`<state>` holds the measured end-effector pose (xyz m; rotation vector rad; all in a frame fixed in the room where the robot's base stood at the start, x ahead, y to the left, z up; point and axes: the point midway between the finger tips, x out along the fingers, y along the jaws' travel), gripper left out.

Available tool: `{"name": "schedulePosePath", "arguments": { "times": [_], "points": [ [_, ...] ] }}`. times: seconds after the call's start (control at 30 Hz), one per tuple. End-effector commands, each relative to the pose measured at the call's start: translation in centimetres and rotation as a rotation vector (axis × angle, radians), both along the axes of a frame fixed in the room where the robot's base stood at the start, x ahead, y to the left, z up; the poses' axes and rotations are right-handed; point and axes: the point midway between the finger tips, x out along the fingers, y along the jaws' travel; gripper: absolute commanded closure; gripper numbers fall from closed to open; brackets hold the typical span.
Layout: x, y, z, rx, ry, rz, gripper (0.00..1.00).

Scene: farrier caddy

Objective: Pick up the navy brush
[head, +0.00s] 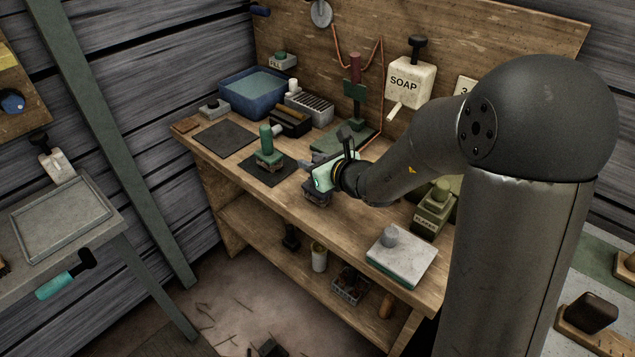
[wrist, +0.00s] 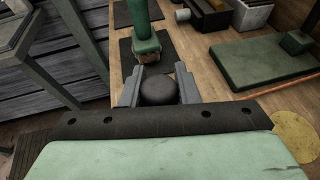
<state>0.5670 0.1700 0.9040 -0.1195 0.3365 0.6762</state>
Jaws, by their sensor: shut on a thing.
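My gripper (head: 318,182) is low over the front part of the wooden bench. In the wrist view its two grey fingers (wrist: 158,86) are shut on a dark rounded knob, which I take for the handle of the navy brush (wrist: 159,92). The brush looks almost black here. In the head view a dark block-like brush body (head: 317,194) shows just under my gripper, partly hidden by it. I cannot tell whether it touches the bench top or is slightly raised.
A green-handled brush (head: 268,158) stands on a dark mat to the left, ahead of the fingers in the wrist view (wrist: 146,45). A blue tub (head: 246,98) and a green board are behind. An olive container (head: 433,212) and a pale slab (head: 402,258) lie to the right.

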Motion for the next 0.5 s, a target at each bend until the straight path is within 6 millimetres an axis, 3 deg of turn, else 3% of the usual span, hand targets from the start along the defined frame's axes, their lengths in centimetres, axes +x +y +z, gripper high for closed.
{"name": "schedulePosePath", "arguments": {
  "times": [0.27,0.43,0.5],
  "points": [
    [0.0,0.0,1.0,0.000,-0.004,0.000,1.00],
    [0.1,0.0,3.5,0.000,-0.008,0.000,1.00],
    [-0.9,-0.4,4.8,-0.001,-0.008,-0.001,1.00]
  ]
}}
